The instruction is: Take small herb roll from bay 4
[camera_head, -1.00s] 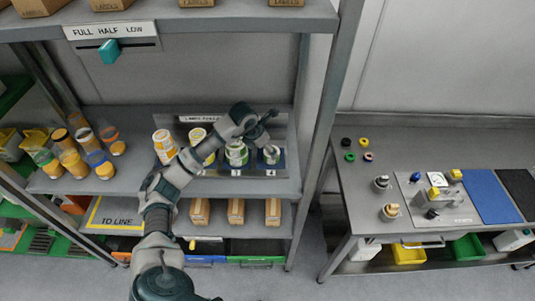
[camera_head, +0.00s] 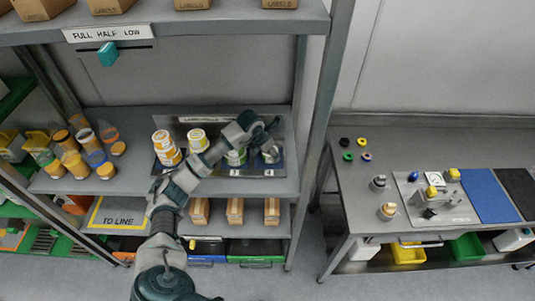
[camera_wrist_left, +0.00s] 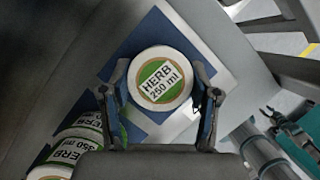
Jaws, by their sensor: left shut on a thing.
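The small herb roll stands in bay 4, at the right end of the label-roll row on the middle shelf. In the left wrist view its top (camera_wrist_left: 160,80) reads "HERB 250 ml", white with a green band. My left gripper (camera_wrist_left: 166,88) has a finger on each side of this roll and is shut on it. In the head view the gripper (camera_head: 268,143) comes over bay 4 and mostly hides the roll. A larger herb roll (camera_wrist_left: 72,152), marked 350 ml, stands beside it in the neighbouring bay.
Several orange-capped jars (camera_head: 75,163) stand at the shelf's left end. A shelf post (camera_head: 310,140) rises just right of bay 4. A steel worktable (camera_head: 400,150) stands to the right.

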